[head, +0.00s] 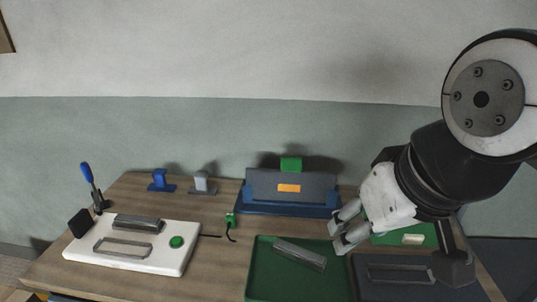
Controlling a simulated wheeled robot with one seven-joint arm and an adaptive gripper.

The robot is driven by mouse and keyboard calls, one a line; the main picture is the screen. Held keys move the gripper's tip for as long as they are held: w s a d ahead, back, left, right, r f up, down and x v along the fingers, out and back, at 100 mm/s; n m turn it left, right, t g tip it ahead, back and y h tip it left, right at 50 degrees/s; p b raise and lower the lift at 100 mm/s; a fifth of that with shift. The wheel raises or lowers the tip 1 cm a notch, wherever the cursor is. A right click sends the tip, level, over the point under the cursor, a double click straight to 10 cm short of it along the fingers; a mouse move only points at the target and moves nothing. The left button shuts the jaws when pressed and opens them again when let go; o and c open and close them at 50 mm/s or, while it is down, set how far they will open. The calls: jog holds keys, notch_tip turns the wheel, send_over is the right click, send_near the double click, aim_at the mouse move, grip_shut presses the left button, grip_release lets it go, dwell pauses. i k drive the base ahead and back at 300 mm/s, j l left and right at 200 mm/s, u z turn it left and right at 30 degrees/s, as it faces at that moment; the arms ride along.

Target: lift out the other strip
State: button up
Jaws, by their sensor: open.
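One grey strip (300,255) lies at a slant on the green tray (262,284) at the front middle. A second grey strip (137,223) sits at the back of the white block (104,263) on the left. In front of it the block has an outlined rectangular slot (122,248) that looks empty. My gripper (334,233) is open and empty, above the right back edge of the tray, to the right of the strip there. It is far from the white block.
The white block carries a green button (177,242), with a blue-handled clamp (89,178) behind. A blue stand with a dark panel (306,188) is at the back. A dark slotted plate (372,290) and a green box (385,239) lie right, partly behind my arm.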

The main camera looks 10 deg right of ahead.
aim_at(128, 220)
jog(key=i+j+u, duration=0.3)
jog(key=i+j, duration=0.15)
jog(key=i+j+u, duration=0.3)
jog(key=i+j, duration=0.2)
